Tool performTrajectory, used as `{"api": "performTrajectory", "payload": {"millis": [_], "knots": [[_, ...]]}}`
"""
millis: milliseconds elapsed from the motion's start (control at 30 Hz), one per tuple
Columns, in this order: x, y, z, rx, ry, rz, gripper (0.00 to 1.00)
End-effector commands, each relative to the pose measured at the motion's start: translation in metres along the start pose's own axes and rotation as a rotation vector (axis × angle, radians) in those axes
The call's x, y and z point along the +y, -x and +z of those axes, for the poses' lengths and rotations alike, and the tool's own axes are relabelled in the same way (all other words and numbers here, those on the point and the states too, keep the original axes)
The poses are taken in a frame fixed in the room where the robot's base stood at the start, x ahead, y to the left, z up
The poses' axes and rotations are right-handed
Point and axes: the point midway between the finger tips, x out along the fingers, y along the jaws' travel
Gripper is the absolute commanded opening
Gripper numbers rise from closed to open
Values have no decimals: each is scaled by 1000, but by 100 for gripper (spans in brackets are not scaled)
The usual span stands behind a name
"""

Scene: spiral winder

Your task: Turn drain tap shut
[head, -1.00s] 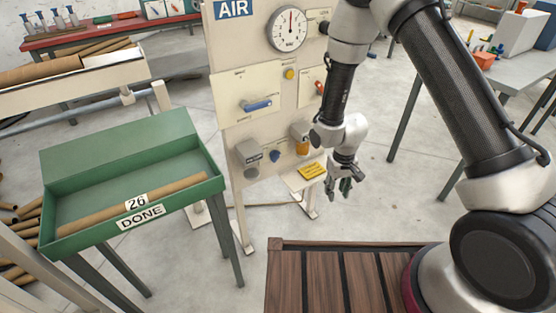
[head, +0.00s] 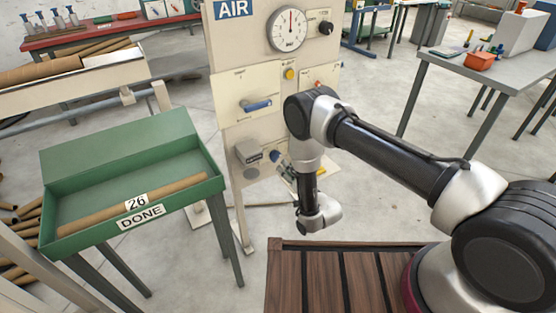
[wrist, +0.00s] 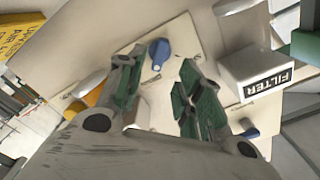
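The drain tap appears to be the small blue knob (head: 274,156) low on the air panel, right of the grey filter box (head: 248,152). In the wrist view the blue knob (wrist: 158,52) sits on a cream plate, its grip slightly tilted. My gripper (wrist: 160,62) is open, its green-padded fingers on either side of the knob's line, and the knob shows ahead between the fingertips. I see no clear contact. In the head view my gripper (head: 280,162) is at the panel's lower part, partly hidden by my arm.
The panel also carries a blue lever (head: 257,104), a gauge (head: 290,30), a yellow button (head: 290,74) and a black knob (head: 326,28). The filter box (wrist: 255,75) is close right of my fingers in the wrist view. A green tray (head: 75,232) stands left.

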Motion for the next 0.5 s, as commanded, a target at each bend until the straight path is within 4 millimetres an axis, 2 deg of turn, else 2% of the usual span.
{"api": "performTrajectory", "payload": {"millis": [300,500], "knots": [[0,-52,0,1,1,-1,36],[0,-70,0,-2,1,2,36]]}}
